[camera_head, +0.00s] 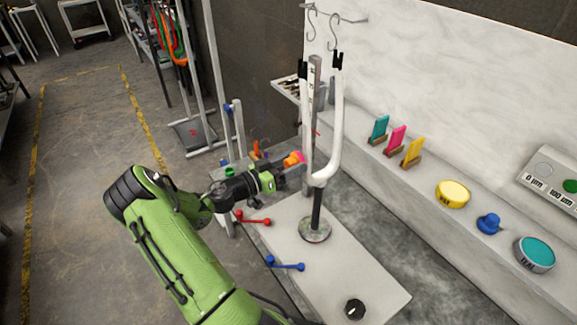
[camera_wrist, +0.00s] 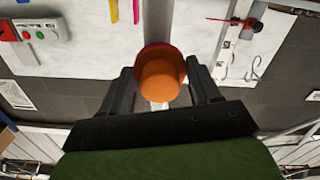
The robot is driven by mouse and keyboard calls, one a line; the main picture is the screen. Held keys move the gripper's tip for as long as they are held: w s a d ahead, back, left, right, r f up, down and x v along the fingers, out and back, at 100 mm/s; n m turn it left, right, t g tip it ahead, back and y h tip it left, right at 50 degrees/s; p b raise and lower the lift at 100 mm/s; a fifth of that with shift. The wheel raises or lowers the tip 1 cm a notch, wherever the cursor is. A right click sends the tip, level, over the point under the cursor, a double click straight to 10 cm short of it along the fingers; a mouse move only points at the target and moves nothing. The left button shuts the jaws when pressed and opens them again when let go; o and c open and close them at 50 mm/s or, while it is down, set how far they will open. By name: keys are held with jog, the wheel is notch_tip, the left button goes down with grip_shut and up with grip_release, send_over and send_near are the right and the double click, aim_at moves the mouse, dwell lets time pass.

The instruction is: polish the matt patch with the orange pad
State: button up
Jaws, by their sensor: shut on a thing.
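My gripper (camera_head: 284,170) is shut on the orange pad (camera_head: 293,158), just left of the white frame (camera_head: 334,135) on its stand. In the wrist view the orange pad (camera_wrist: 160,80) sits between both fingers, with a dark pink rim on its far side. The pad is close to the frame's left leg; I cannot tell whether they touch. The frame hangs upright on a post with a round base (camera_head: 315,230). I cannot make out the matt patch; the pad and gripper may hide part of the frame.
A red double-ended tool (camera_head: 254,219) and a blue one (camera_head: 286,264) lie on the bench (camera_head: 345,270), with a black knob (camera_head: 354,308) in front. Hooks hang above.

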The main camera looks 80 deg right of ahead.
aim_at(305, 126)
jog(key=shift+s+d, duration=0.3)
jog(key=shift+r, duration=0.1)
jog(key=shift+s+d+r+p, duration=0.1)
jog(key=shift+r+p, duration=1.9)
jog(key=shift+r, duration=3.65)
jog(key=shift+f+b, duration=0.2)
jog(key=shift+b, duration=0.35)
